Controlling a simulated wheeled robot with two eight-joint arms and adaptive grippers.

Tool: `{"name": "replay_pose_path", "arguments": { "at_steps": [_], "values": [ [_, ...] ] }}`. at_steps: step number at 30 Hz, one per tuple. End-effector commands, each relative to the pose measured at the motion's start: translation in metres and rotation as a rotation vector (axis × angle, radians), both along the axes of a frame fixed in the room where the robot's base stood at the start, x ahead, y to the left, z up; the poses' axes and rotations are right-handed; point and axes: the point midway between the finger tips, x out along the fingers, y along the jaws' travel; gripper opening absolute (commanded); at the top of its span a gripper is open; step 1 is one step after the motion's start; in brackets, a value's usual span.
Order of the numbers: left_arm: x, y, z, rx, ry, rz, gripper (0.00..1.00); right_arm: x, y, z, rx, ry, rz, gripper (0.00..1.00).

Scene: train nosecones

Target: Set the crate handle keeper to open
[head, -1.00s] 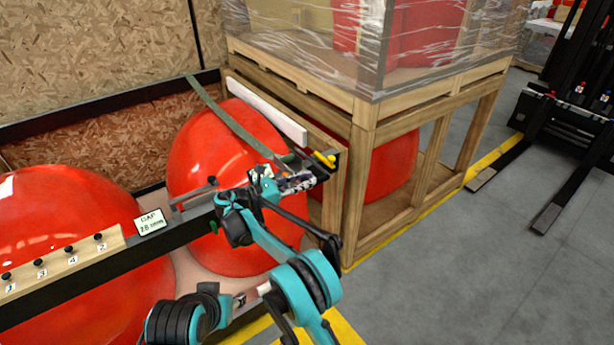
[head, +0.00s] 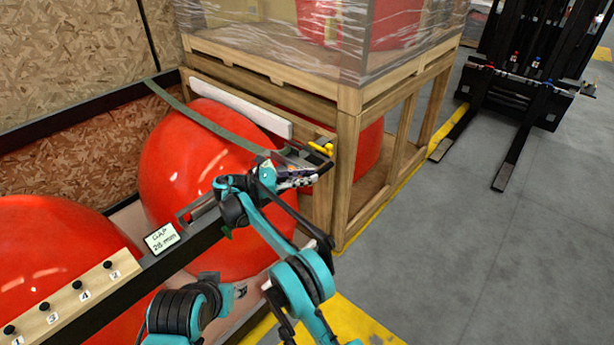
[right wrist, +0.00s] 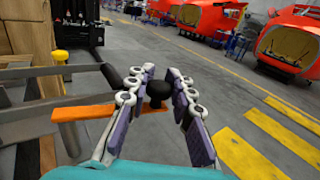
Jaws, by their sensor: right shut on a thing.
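My right gripper (head: 298,179) is at the far end of the dark rail, beside the crate's corner post. In the right wrist view its fingers (right wrist: 160,88) are closed around a black knob (right wrist: 158,91). The knob sits over an orange bar (right wrist: 82,112) that runs left from the fingers. A yellow part (head: 321,148) shows at the rail's end just beyond the gripper. I cannot tell which of these parts is the keeper, or how it is set. My left gripper does not show.
The wooden crate (head: 348,130) with its wrapped load stands behind the gripper. Red nosecones (head: 185,165) lie behind the dark rail (head: 190,240), which carries a gap sign (head: 162,238) and a numbered peg board (head: 70,300). A forklift (head: 520,90) stands right, with clear floor in front.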

Motion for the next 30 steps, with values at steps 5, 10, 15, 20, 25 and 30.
{"name": "replay_pose_path", "arguments": {
  "at_steps": [5,10,15,20,25,30],
  "values": [
    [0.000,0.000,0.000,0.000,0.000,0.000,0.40,0.001,0.001,0.000,0.000,0.000,0.003,0.00],
    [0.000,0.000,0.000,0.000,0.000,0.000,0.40,0.001,0.001,0.000,0.000,0.000,0.003,0.43],
    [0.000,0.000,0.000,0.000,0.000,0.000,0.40,0.000,0.000,0.000,0.000,0.000,0.002,0.43],
    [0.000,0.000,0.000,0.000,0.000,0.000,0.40,0.000,0.000,0.003,0.000,0.000,0.002,0.43],
    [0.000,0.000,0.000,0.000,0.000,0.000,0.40,0.000,0.000,0.024,0.000,0.000,0.002,0.43],
    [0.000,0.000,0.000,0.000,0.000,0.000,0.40,0.000,0.001,0.059,0.000,0.000,0.002,0.43]
  ]
}}
